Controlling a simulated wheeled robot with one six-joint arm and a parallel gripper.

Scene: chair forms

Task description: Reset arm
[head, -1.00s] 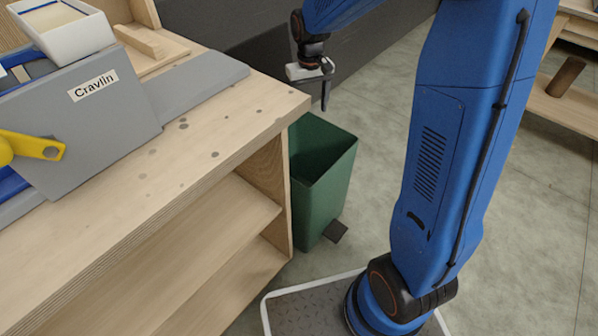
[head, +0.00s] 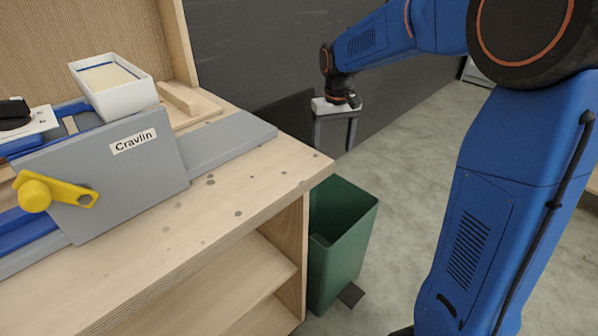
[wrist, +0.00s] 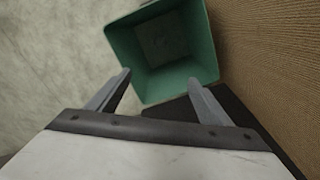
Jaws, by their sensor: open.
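My gripper (head: 335,132) hangs from my blue arm with its two fingers pointing down, beyond the right end of the workbench and above the level of the green bin. The fingers are apart with nothing between them. In the wrist view the gripper (wrist: 158,92) also shows two spread, empty fingers. The open green bin (wrist: 205,45) lies below and beyond them, and its visible inside looks empty.
A wooden workbench (head: 255,195) on the left carries a grey machine labelled Cravlin (head: 110,185) with a yellow lever (head: 75,193) and a white box (head: 118,95). The green bin (head: 345,240) stands beside the bench. A dark wall (head: 260,50) is behind. Floor right of the bin is clear.

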